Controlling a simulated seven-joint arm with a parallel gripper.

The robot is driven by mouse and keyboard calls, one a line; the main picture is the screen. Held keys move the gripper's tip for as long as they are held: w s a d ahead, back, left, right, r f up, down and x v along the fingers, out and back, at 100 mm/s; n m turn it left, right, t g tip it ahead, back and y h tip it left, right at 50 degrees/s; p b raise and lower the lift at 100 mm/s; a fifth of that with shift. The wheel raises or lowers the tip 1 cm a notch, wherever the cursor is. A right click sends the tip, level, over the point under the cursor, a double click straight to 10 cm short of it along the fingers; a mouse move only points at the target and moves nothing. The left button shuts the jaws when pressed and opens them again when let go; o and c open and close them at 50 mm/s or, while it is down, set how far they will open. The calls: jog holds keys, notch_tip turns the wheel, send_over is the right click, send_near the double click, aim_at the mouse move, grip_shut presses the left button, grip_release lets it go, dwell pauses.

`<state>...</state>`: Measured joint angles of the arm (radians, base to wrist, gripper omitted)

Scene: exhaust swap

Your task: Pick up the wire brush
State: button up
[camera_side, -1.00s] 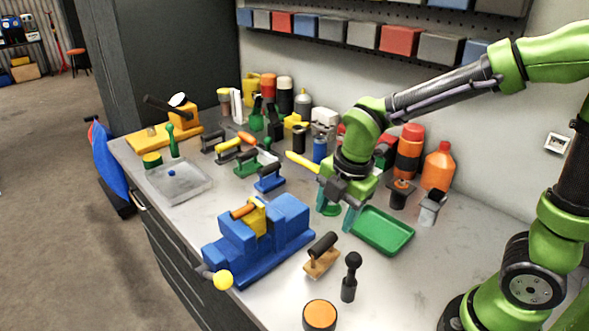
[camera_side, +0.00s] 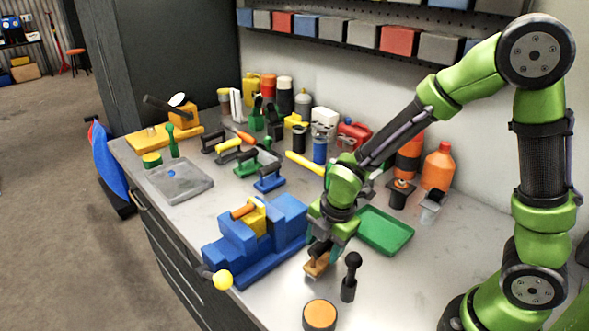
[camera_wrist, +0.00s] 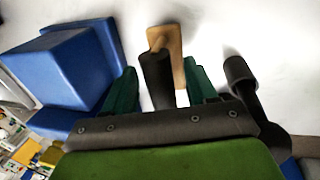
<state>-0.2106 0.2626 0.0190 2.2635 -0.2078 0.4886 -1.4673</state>
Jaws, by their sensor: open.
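The wire brush (camera_side: 315,268) has a wooden block and a dark handle, and lies on the bench between the blue vise and the black-knobbed tool. In the wrist view its wooden block (camera_wrist: 168,42) and black handle lie between the two green fingertips. My gripper (camera_side: 319,250) is pointed down, directly over the brush, and hides most of its handle in the side view. In the wrist view my gripper (camera_wrist: 161,68) is open, with a finger on each side of the brush. The right finger is close to the wood; contact cannot be told.
The blue vise (camera_side: 262,243) stands just left of my gripper. A black-knobbed tool (camera_side: 350,278) stands upright close on the right. An orange-topped round tin (camera_side: 320,315) is at the front. A green tray (camera_side: 385,230) lies behind right, with bottles along the wall.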

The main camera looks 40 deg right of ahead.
jog(key=shift+c, duration=0.5)
grip_shut()
jog(key=shift+r, duration=0.1)
notch_tip(320, 180, up, 10)
jog(key=shift+f, duration=0.1)
jog(key=c, duration=0.5)
grip_release()
jog(key=c, duration=0.3)
jog(key=w+a+r, duration=1.3)
jog(key=a, duration=0.1)
